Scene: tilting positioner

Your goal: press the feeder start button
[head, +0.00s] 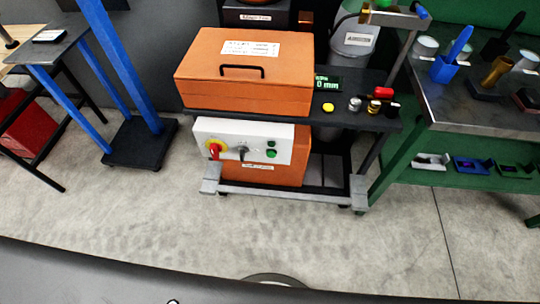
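A white control panel (205,133) is on the front of a wheeled cart, below an orange box. Its right part carries two small green round parts, an upper one (272,144) and a lower one (271,154). I cannot tell which of them is the feeder start button, as the labels are too small to read. A red knob on a yellow plate (214,148) and a grey rotary handle (242,152) are left of them. Neither of my grippers shows in the head view, and nothing covers the panel.
An orange lidded box (210,75) stands on the cart's dark top (345,122), beside a yellow button (328,107) and a display. A green workbench (465,108) is at right, a blue-post stand (140,140) at left. Concrete floor (150,220) before the cart is clear.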

